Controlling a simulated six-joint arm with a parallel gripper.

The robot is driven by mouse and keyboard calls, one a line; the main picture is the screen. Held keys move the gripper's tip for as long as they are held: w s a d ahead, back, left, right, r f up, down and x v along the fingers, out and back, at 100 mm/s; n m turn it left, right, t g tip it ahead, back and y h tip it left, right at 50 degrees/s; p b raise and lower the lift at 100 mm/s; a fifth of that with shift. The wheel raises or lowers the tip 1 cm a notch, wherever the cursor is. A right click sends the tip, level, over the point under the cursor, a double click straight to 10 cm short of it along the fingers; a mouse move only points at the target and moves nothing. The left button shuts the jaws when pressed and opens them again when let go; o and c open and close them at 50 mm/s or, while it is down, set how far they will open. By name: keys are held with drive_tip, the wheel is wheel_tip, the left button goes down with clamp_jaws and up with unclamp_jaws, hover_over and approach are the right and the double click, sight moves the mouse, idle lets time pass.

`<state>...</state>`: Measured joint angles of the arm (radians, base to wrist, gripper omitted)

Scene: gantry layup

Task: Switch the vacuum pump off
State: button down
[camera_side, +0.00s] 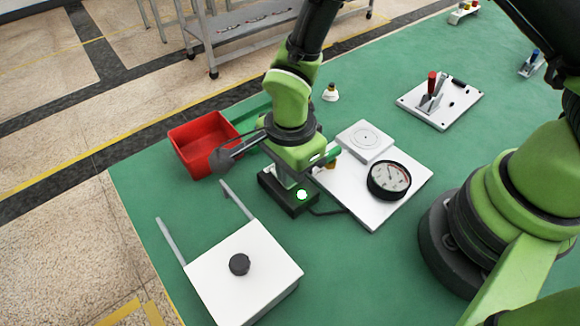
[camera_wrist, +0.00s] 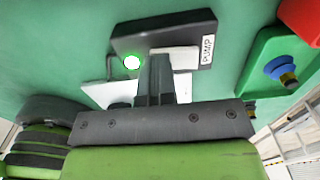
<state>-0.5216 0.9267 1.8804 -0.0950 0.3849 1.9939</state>
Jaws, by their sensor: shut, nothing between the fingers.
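The pump switch box (camera_side: 280,198) is a black box on the green table, below my gripper. In the wrist view the box (camera_wrist: 125,40) carries a PUMP label (camera_wrist: 208,50), a pale switch part (camera_wrist: 180,58) and a lit green lamp (camera_wrist: 132,62). The lamp (camera_side: 302,195) also glows in the side view. My gripper (camera_wrist: 157,62) is shut and empty, with its fingertips right at the box beside the pale part. I cannot tell whether they touch it. The fingers hide part of the switch, so its position is unclear.
A white board with a round gauge (camera_side: 389,180) lies right of the box, with a cable between. A red bin (camera_side: 190,150) stands behind left, a white block with a black knob (camera_side: 239,264) in front. A clamp plate (camera_side: 462,106) lies back right.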

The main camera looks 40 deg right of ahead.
drive_tip(key=shift+w+r, duration=0.3)
drive_tip(key=shift+w, duration=0.4)
wheel_tip(320, 180, up, 14)
idle(0.6)
drive_tip(key=shift+w, duration=0.1)
drive_tip(key=shift+w+f, duration=0.15)
drive_tip(key=shift+w, duration=0.4)
wheel_tip(320, 180, down, 14)
drive_tip(key=shift+f, duration=0.1)
idle(0.4)
